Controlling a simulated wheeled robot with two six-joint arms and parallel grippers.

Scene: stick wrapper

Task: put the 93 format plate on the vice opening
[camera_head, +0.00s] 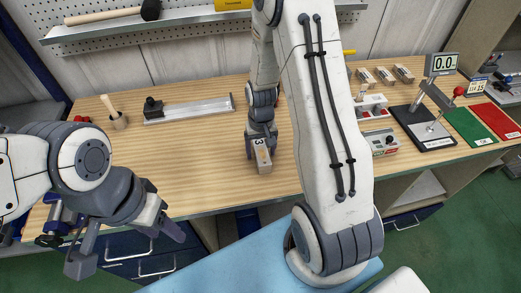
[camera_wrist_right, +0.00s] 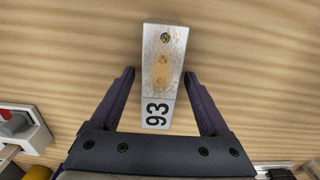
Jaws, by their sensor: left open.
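The 93 format plate (camera_wrist_right: 165,55) is a pale metal block with a white label reading 93. It lies on the wooden bench and also shows in the head view (camera_head: 264,163). My right gripper (camera_wrist_right: 159,76) is over it, with one finger on each side and gaps between fingers and plate. In the head view my right gripper (camera_head: 262,138) points down at the plate. My left gripper (camera_head: 127,247) is open and empty in front of the bench's left edge. A blue vice-like part (camera_head: 60,215) shows at the bench's left edge, mostly hidden by my left arm; its opening is not visible.
Bare bench (camera_head: 190,160) lies between the plate and the left edge.

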